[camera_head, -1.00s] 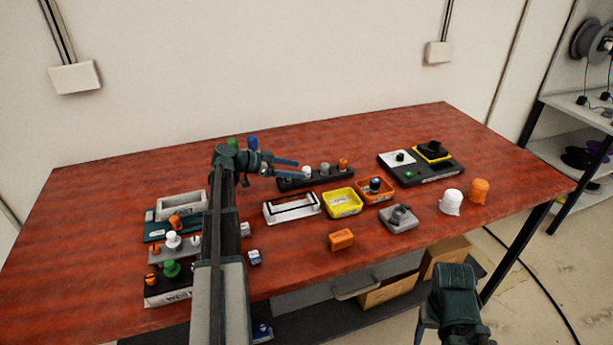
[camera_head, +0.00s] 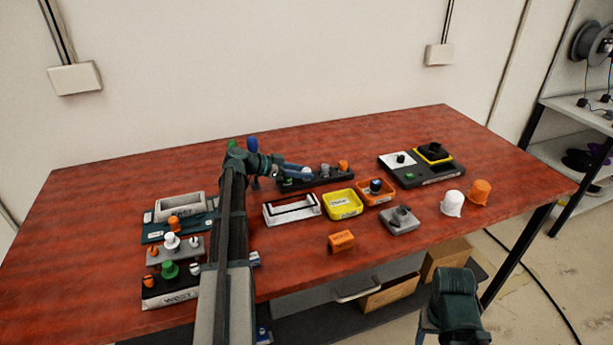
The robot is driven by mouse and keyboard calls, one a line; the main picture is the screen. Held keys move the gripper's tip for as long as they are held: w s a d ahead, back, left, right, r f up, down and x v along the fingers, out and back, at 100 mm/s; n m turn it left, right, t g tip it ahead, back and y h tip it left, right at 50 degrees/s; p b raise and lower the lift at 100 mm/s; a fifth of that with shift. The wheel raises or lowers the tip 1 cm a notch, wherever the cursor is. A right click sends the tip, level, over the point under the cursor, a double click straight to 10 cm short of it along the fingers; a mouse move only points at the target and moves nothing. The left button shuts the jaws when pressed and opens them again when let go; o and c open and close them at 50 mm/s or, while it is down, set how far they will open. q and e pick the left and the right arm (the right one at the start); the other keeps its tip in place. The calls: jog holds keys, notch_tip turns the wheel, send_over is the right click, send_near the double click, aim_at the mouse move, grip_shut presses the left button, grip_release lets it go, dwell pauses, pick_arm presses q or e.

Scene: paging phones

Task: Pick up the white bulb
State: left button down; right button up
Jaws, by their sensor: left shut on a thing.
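The small white bulb (camera_head: 306,172) is at the left end of a dark rack (camera_head: 340,177) at the middle of the table, partly hidden by fingers. My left gripper (camera_head: 300,171) is shut on it, reaching in from the left. I cannot tell whether the bulb is clear of its socket. My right gripper (camera_head: 456,308) is low at the front, off the table's edge, and its fingertips are hidden.
Beside the rack stand a white tray (camera_head: 270,218), a yellow bin (camera_head: 343,210) and an orange bin (camera_head: 365,197). Crowded panels lie at left.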

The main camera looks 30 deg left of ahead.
pick_arm(q)
jog(key=shift+r, duration=0.15)
jog(key=shift+r+p, duration=0.55)
jog(key=shift+p, duration=0.1)
notch_tip(320, 180, up, 3)
jog(key=p, duration=0.3)
jog(key=shift+f, duration=0.1)
jog(key=s+d, duration=0.2)
jog(key=d, duration=0.3)
jog(key=s+d, duration=0.2)
jog(key=d, duration=0.2)
jog(key=s+d, duration=0.2)
jog(key=d, duration=0.3)
jog(key=shift+s+d+r+p, duration=0.3)
jog(key=shift+s+r+p, duration=0.05)
jog(key=shift+r, duration=0.05)
